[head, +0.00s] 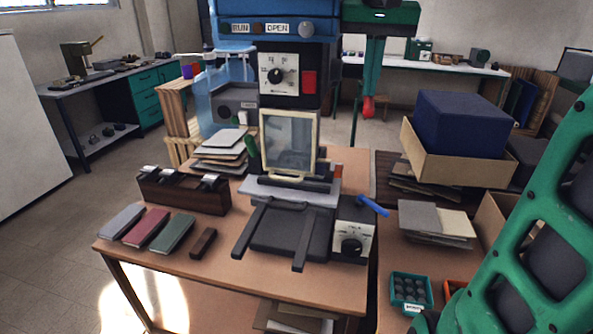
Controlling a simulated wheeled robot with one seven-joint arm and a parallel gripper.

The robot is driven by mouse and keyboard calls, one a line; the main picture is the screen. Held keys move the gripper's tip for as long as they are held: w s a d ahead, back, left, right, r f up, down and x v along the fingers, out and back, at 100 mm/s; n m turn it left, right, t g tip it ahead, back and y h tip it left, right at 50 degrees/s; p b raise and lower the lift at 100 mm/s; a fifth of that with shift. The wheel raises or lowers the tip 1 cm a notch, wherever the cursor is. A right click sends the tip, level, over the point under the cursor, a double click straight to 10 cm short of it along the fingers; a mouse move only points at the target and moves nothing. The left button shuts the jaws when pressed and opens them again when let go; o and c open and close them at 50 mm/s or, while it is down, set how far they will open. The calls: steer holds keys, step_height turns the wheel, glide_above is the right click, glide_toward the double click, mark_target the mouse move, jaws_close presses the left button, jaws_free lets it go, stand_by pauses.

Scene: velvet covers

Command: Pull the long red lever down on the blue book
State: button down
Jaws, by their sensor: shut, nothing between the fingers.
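A tall blue press (280,10) with a RUN/OPEN panel stands at the back of the table. A red lever with a rounded red end (368,108) hangs to the right of the press, and its upper part is largely hidden. My green gripper (371,92) points down from the top edge, shut and empty, in front of the lever. Its fingertips appear at or just above the red end; I cannot tell whether they touch. A blue-grey book (121,222) lies flat at the table's front left, with no lever on it.
Red (147,228) and green (172,235) books lie beside the blue-grey one. A black plate (290,228) and a small control box with a blue handle (373,206) stand below the press. A cardboard box (455,165) holds a navy block at right. My arm crosses the right side.

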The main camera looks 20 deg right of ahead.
step_height(320, 180, up, 17)
steer(key=w, duration=0.1)
steer(key=shift+d+f, duration=0.15)
steer(key=shift+d, duration=0.05)
stand_by(1.1)
